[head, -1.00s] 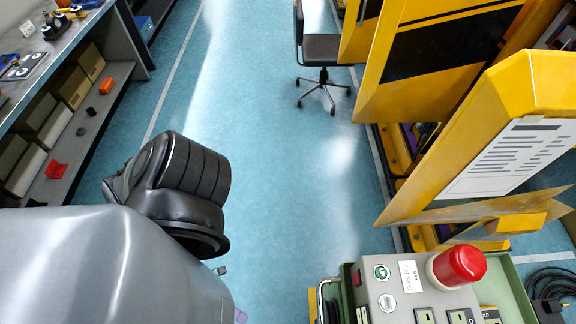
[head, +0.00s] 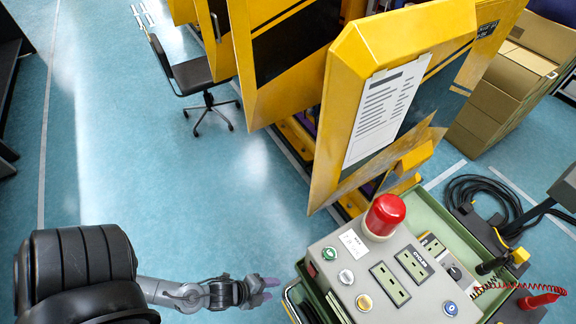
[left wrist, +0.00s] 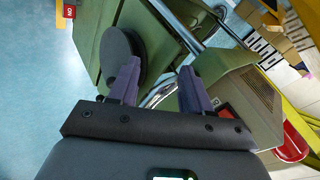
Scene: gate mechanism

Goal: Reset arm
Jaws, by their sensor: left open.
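My left arm comes in from the lower left of the head view. Its gripper (head: 268,287) is open and small there, left of the grey-green control box (head: 385,265). My right gripper does not show.
Yellow machine panels (head: 345,90) stand behind the box, one bearing a white sheet (head: 385,110). An office chair (head: 195,75) is at the upper left. Cardboard boxes (head: 510,90) and coiled black cable (head: 480,190) lie at the right. The blue floor (head: 170,190) is clear.

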